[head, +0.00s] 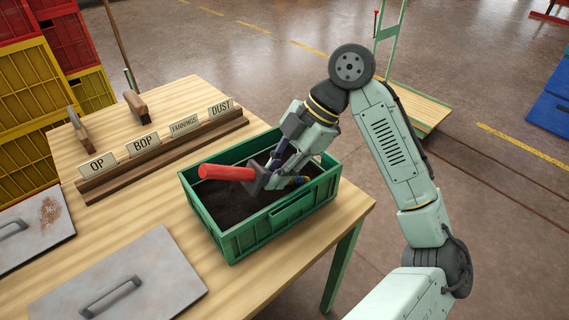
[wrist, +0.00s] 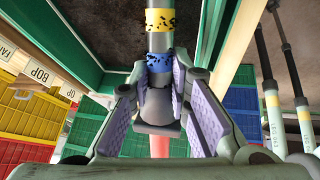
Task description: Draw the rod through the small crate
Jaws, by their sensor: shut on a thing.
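The small green crate (head: 233,246) stands on the wooden table, with dark loose material (head: 232,200) inside. The rod has a red handle (head: 226,172) and a grey shaft with blue and yellow bands (head: 298,181). My gripper (head: 272,176) is inside the crate's outline, shut on the rod near the handle. The rod lies tilted, its handle pointing left and its banded part toward the crate's right side. In the wrist view the grey rod (wrist: 159,42) runs up from between my finger pads (wrist: 160,98). Its far tip is hidden.
A rack (head: 160,155) with labels OP, BOP, FANNINGS and DUST lies behind the crate. Metal lids with handles (head: 120,285) lie at front left. Red and yellow crates (head: 30,85) are stacked at the far left. The table's right edge is close to the crate.

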